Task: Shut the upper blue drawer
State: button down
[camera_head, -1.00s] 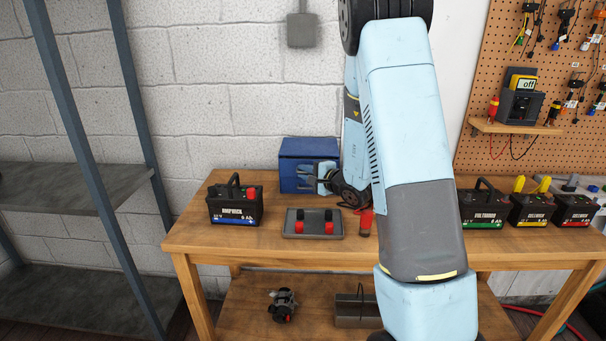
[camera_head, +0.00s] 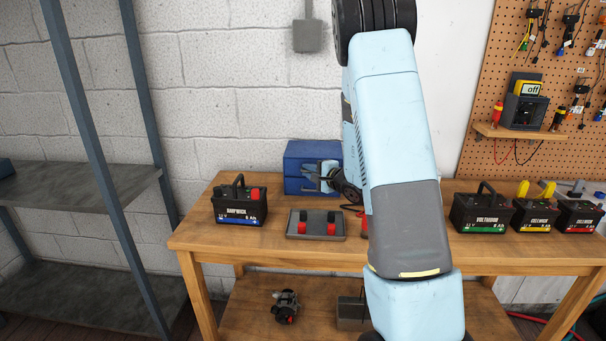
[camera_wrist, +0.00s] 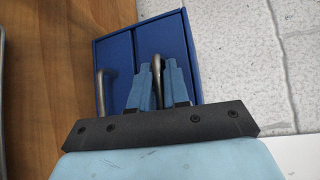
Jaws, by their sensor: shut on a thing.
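The blue drawer cabinet (camera_head: 300,152) stands on the workbench against the wall. In the wrist view, turned on its side, its upper drawer (camera_wrist: 163,38) is on the right and its lower drawer (camera_wrist: 117,55) on the left. My gripper (camera_wrist: 158,75) is shut on the upper drawer's handle (camera_wrist: 157,64), which shows between the blue fingers. The lower handle (camera_wrist: 101,92) is free, left of the fingers. In the head view my gripper (camera_head: 322,175) covers part of the cabinet front. Any gap at the upper drawer is too small to tell.
On the workbench (camera_head: 270,248), a black battery (camera_head: 239,206) stands left of the cabinet and a grey tray (camera_head: 316,236) with red and black parts lies before it. Several batteries (camera_head: 482,212) stand at right. A grey shelf (camera_head: 85,188) is at far left.

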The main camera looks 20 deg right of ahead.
jog(key=shift+d+f, duration=0.2)
jog(key=c, duration=1.4)
grip_release()
jog(key=shift+o, duration=0.3)
jog(key=shift+w+a+r, duration=0.1)
jog(key=shift+r, duration=0.1)
jog(key=v, duration=1.4)
jog(key=shift+a+f, duration=0.1)
jog(key=shift+a, duration=0.05)
